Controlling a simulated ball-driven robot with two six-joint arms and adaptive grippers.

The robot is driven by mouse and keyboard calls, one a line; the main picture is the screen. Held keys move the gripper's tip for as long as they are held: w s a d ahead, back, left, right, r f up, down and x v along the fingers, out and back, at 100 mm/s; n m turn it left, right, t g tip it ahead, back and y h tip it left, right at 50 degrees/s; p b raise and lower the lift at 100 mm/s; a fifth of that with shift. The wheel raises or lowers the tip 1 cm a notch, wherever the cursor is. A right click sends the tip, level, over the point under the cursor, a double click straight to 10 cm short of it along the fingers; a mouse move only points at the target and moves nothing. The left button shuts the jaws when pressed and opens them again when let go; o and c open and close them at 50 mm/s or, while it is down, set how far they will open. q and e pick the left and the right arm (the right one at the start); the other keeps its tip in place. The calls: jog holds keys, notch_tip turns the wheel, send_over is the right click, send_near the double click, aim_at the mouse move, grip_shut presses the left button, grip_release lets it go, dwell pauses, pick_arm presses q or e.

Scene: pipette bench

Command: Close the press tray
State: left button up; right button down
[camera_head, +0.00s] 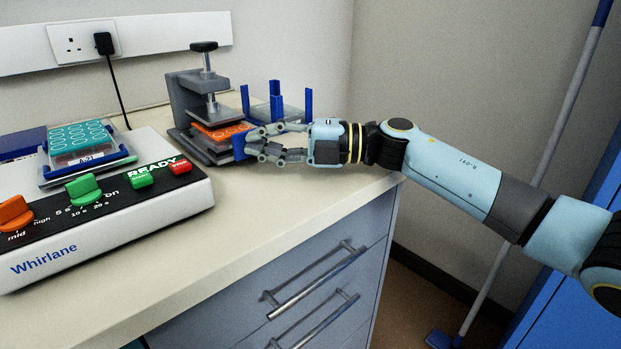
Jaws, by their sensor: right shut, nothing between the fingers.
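The grey press (186,100) stands at the back of the bench, with a black knob on its screw. Its press tray (212,150) is low in the frame and has an orange-topped plate (218,131) on it, under the pressing plate. A blue handle piece (239,148) is at the tray's right end. My right gripper (252,142) is shut and empty, its fingertips right at the blue piece; I cannot tell if they touch. The fingers hide part of the tray's right end, and how far out the tray sits is unclear. My left gripper is not in view.
A white Whirlane machine (120,235) with knobs and a teal-topped plate (83,138) fills the bench's left. A holder with blue posts (277,100) stands behind my right gripper. The bench top (270,215) in front is clear. Drawer handles (315,280) face the front.

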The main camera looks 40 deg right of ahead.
aim_at(251, 130)
jog(key=w, duration=0.3)
jog(key=shift+a+b, duration=0.1)
jog(key=shift+b, duration=0.2)
jog(key=shift+w+r, duration=0.15)
jog(key=shift+w, duration=0.05)
